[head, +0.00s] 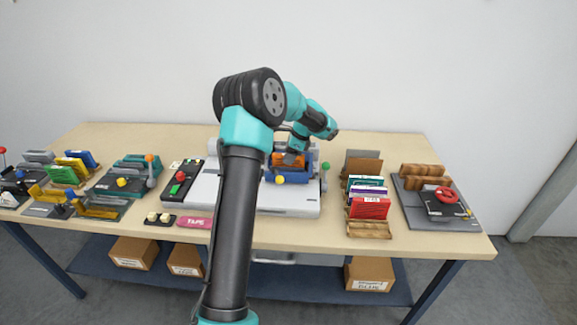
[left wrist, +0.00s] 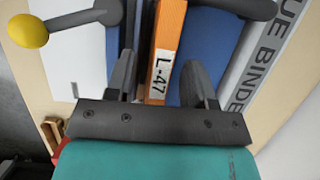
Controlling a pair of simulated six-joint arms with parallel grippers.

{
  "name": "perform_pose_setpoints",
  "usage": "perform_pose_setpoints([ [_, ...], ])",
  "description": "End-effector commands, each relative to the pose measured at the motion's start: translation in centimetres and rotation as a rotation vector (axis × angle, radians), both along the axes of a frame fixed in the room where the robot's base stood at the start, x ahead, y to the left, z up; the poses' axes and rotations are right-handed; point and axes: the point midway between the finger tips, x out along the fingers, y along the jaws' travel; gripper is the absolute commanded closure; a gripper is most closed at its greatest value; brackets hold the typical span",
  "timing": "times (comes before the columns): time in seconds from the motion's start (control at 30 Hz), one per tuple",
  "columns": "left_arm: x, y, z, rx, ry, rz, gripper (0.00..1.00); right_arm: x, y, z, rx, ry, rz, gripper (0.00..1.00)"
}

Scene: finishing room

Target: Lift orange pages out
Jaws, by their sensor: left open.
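The orange pages (head: 277,160) stand in the blue binder (head: 302,176) at the middle of the table. In the left wrist view the orange block of pages (left wrist: 168,40) carries a white label reading L-47, and the blue binder (left wrist: 208,50) is beside it. My left gripper (head: 293,158) is down at the binder. In the left wrist view its two fingers (left wrist: 157,70) are open, one on each side of the orange pages, with visible gaps. The head view partly hides the pages behind the gripper. My right gripper is not in view.
A yellow knob (left wrist: 27,31) sits beside the binder. A rack of coloured booklets (head: 369,208) and a grey board with a red ring (head: 446,194) stand to the right. A teal machine (head: 127,176) and other coloured holders fill the left. Bare table shows along the back.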

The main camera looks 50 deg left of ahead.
Motion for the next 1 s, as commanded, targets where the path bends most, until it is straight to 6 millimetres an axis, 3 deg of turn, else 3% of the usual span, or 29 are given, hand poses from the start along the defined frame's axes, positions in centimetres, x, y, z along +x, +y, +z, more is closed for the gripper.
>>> perform_pose_setpoints([
  [0.57,-0.01,0.01,-0.36,0.0,0.0,0.0,0.51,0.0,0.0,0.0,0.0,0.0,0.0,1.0],
  [1.0,0.0,0.0,-0.35,0.0,0.0,0.0,0.92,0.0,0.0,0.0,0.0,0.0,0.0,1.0],
])
